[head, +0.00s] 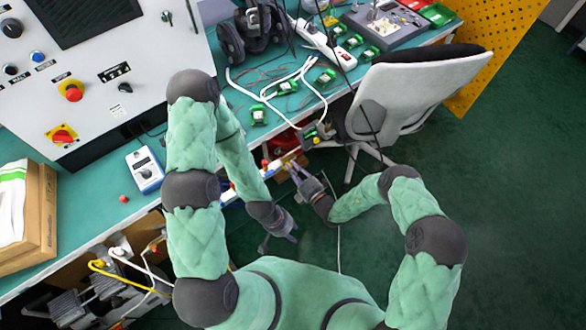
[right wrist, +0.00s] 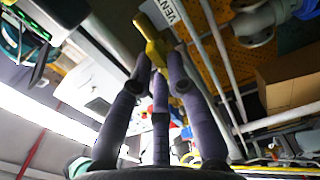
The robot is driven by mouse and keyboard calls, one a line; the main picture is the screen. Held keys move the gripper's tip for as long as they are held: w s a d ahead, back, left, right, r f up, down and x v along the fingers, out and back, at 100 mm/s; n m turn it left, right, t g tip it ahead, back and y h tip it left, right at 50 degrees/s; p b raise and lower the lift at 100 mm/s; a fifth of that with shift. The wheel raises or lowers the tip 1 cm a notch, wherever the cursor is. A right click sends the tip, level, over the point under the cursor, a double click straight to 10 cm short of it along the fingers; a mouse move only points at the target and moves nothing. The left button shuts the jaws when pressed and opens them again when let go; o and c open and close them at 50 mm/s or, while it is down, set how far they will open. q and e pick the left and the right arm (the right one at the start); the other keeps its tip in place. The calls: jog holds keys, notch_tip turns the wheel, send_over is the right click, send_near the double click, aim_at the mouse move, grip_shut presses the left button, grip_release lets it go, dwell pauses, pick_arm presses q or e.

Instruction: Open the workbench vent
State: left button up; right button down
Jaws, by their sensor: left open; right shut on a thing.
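The vent valve's yellow handle (right wrist: 150,38) shows at the top centre of the right wrist view. It lies beside a grey pipe with a white label reading VENT (right wrist: 168,11). My right gripper (right wrist: 157,66) is shut on the lower end of this handle, its dark fingers closed around it. In the head view my right gripper (head: 293,168) reaches in at the workbench's front edge, and the handle is too small to make out there. My left gripper (head: 291,233) is open and empty, lower in the head view, over the floor in front of the bench.
The green-topped workbench (head: 95,212) carries a control panel (head: 95,85), a power strip (head: 325,42) and loose cables. An office chair (head: 400,95) stands close to the right of my right gripper. Pipes (right wrist: 215,60) run near the handle. The floor at right is clear.

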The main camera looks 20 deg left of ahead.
jog(key=c, duration=1.2)
grip_release()
jog(key=v, duration=1.2)
